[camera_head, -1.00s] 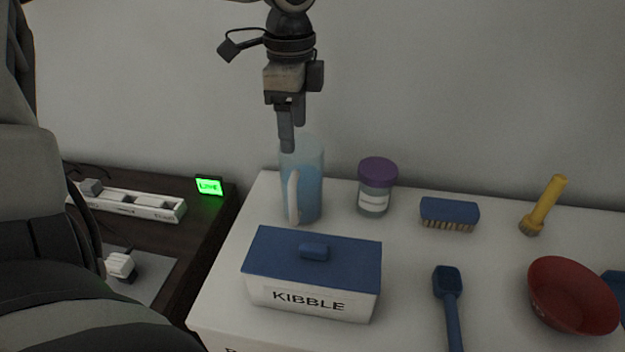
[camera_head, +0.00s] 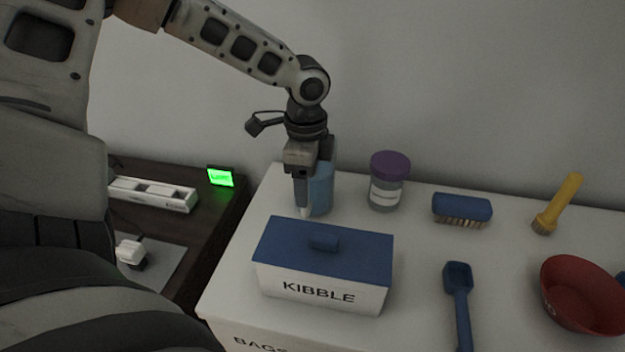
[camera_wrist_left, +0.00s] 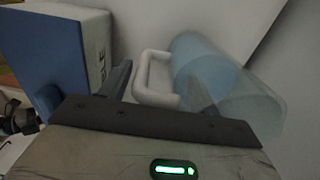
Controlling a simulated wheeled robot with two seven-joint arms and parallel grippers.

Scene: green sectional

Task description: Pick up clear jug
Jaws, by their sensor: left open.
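The clear jug (camera_head: 321,188) has a blue tint and a white handle. It stands upright on the white cabinet top, behind the kibble box, and my gripper hides its upper part in the head view. In the left wrist view the jug (camera_wrist_left: 222,80) lies to the right, with its white handle (camera_wrist_left: 155,80) between my two fingers. My left gripper (camera_head: 303,205) points down at the jug, open, with one finger on the jug's side of the handle. It also shows in the left wrist view (camera_wrist_left: 160,85). I cannot tell whether a finger touches the jug. My right gripper is not in view.
A white box with a blue lid marked KIBBLE (camera_head: 322,265) stands just in front of the jug. A purple-lidded jar (camera_head: 388,182) is to the right. A blue brush (camera_head: 462,208), yellow brush (camera_head: 558,203), blue scoop (camera_head: 459,300) and red bowl (camera_head: 582,295) lie farther right.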

